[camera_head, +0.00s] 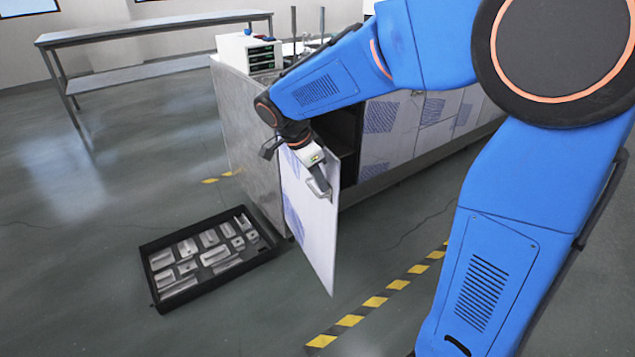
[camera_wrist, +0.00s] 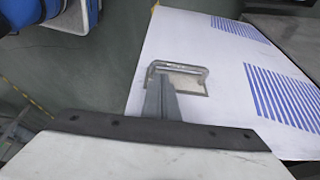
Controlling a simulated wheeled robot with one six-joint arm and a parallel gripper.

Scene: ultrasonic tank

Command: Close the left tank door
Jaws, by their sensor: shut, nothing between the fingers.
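The left tank door (camera_head: 308,222) is a white panel with blue stripes. It stands open, swung out from the cabinet front, with the dark opening (camera_head: 345,128) showing behind it. My gripper (camera_head: 319,180) is at the upper part of the door, beside its metal handle. In the wrist view, the gripper (camera_wrist: 163,90) has its fingers together, with their tips at the grey handle (camera_wrist: 185,68) on the white door (camera_wrist: 225,65). The fingers overlap the handle's left part. I cannot tell whether they touch it. Nothing is held between them.
A black tray (camera_head: 152,280) of metal parts lies on the floor left of the door. Yellow-black tape (camera_head: 375,301) crosses the floor at front right. More striped cabinet doors (camera_head: 392,117) are shut to the right. A metal table (camera_head: 150,30) stands far left.

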